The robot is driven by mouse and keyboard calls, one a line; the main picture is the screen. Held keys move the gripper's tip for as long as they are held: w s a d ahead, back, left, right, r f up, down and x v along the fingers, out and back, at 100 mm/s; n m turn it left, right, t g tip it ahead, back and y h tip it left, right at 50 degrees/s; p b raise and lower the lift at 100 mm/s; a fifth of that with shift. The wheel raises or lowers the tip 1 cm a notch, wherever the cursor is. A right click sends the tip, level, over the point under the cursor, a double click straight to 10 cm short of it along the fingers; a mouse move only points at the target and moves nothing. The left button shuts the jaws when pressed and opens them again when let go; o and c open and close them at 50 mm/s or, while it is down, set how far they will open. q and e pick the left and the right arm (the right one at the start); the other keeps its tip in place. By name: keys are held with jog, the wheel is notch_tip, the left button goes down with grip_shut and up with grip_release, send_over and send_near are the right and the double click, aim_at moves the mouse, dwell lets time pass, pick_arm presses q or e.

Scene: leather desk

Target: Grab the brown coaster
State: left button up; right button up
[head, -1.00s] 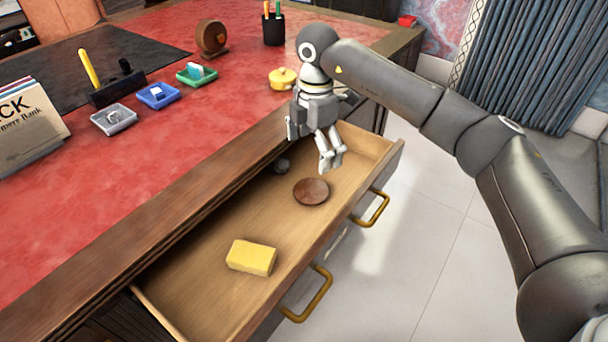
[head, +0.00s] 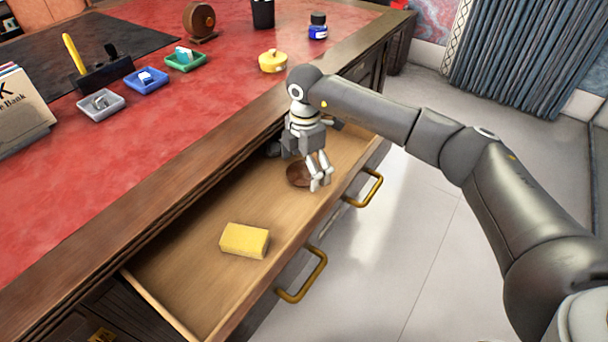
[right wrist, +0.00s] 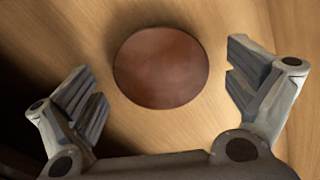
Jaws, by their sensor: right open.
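The brown coaster (head: 297,175) is a round, flat disc lying in the open wooden drawer (head: 190,275). In the head view my right gripper (head: 321,184) hangs over the drawer and hides part of the coaster. In the right wrist view the coaster (right wrist: 161,67) shows whole, flat on the wood, ahead of and between the two spread fingers. The right gripper (right wrist: 168,95) is open and empty, with both fingers apart from the coaster. My left gripper is in no view.
A yellow block (head: 245,240) lies nearer in the same drawer. The drawer front has two brass handles (head: 304,275). Bare drawer floor lies between block and coaster.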

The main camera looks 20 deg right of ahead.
jog(key=shift+c, duration=0.4)
jog(key=c, duration=1)
jog(key=shift+r, duration=0.1)
